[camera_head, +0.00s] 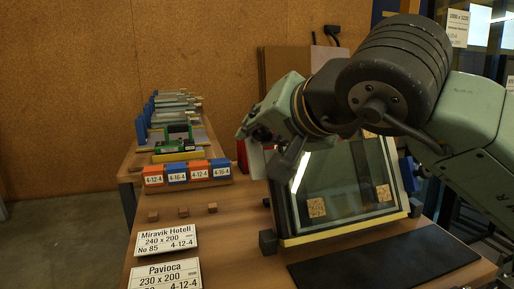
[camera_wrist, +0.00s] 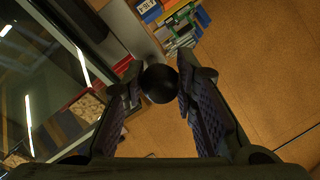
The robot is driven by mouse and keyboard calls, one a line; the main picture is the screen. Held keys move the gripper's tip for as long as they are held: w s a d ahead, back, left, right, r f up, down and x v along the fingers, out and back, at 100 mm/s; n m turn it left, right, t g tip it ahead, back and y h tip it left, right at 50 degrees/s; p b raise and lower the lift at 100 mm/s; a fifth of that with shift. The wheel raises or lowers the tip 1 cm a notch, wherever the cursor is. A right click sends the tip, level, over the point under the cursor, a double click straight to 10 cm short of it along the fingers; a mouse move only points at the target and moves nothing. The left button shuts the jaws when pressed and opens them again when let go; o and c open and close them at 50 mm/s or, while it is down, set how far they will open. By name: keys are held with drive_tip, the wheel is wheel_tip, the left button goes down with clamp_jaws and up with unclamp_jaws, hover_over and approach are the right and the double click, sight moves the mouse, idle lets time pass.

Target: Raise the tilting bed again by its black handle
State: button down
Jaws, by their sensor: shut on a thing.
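The tilting bed (camera_head: 345,235) stands tilted on the table, its yellow lower edge toward the front and its upper part leaning back. It carries a dark-framed glass pane (camera_head: 345,180) with several cork-like patches showing. The pane also fills the left of the wrist view (camera_wrist: 50,75). The black handle (camera_wrist: 160,84) is a round knob between my fingertips. My gripper (camera_wrist: 160,90) is shut on it, one finger on each side. In the head view my gripper (camera_head: 287,160) is at the bed's left side, and the handle is hidden there.
The wooden table (camera_head: 225,255) holds small brown blocks (camera_head: 183,212), white label cards (camera_head: 165,240), red and blue numbered boxes (camera_head: 188,172) and a rack of panes behind. A black mat (camera_head: 385,264) lies in front of the bed. A dark block (camera_head: 268,242) sits at its lower left corner.

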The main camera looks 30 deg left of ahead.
drive_tip(key=shift+s+d+r+n+t+y+b, duration=0.1)
drive_tip(key=shift+s+d+t+y+b, duration=0.5)
drive_tip(key=shift+b, duration=0.7)
drive_tip(key=shift+s+d+r+n+t+y+b, duration=0.1)
drive_tip(key=shift+s+d+t+y+b, duration=0.15)
drive_tip(key=shift+s+d+y+b, duration=0.85)
drive_tip(key=shift+s+d+n+t+y+b, duration=0.1)
drive_tip(key=shift+s+d+t+y+b, duration=0.35)
drive_tip(key=shift+d+b, duration=0.85)
drive_tip(key=shift+s+a+b, duration=0.2)
drive_tip(key=shift+a+b, duration=0.05)
drive_tip(key=shift+b, duration=0.05)
drive_tip(key=c, duration=1.3)
unclamp_jaws()
drive_tip(key=v, duration=1.2)
drive_tip(key=shift+s+r, duration=0.1)
